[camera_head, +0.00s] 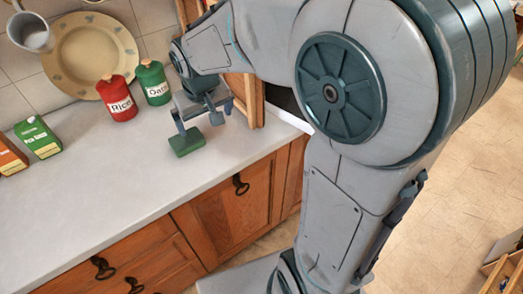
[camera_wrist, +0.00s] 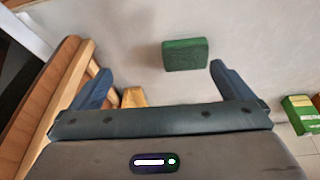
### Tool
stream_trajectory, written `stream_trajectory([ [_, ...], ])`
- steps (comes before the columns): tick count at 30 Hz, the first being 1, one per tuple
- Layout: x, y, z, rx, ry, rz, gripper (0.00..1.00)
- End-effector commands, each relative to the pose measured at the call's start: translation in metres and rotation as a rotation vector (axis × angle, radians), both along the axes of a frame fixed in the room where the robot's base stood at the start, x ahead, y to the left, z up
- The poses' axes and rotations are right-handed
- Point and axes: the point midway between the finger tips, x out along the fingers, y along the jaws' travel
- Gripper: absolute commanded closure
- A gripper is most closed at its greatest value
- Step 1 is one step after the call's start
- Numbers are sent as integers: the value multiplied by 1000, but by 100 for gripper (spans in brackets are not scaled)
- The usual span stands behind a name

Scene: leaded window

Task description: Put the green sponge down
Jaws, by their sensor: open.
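The green sponge (camera_head: 187,141) is a dark green block that appears to lie flat on the pale grey worktop (camera_head: 110,185). In the wrist view the sponge (camera_wrist: 185,54) shows whole, beyond the fingertips and nearer the right finger. My gripper (camera_head: 198,126) is close beside it, low over the worktop. In the wrist view my gripper (camera_wrist: 158,77) has its fingers wide apart, with nothing held between them. In the head view one finger partly overlaps the sponge's back edge, so I cannot tell whether they touch.
A red rice canister (camera_head: 117,98) and green canister (camera_head: 154,83) stand behind, before a plate (camera_head: 88,60). Green (camera_head: 38,138) and orange (camera_head: 10,157) cartons stand at left. A wooden frame (camera_wrist: 62,85) is close to the left finger. The front worktop is clear.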

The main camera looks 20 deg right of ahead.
Motion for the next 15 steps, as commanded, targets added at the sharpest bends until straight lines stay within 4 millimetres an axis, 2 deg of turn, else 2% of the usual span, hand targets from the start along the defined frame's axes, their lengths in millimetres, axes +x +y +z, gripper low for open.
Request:
stream_trajectory([
  [1, -19, -16, 8, -9, -6, -25, 0],
  [6, -82, -58, 18, -13, 1, -106, 0],
  [12, -142, -86, 15, 18, 11, -175, 0],
  [15, -160, -92, 12, 31, 16, -192, 0],
])
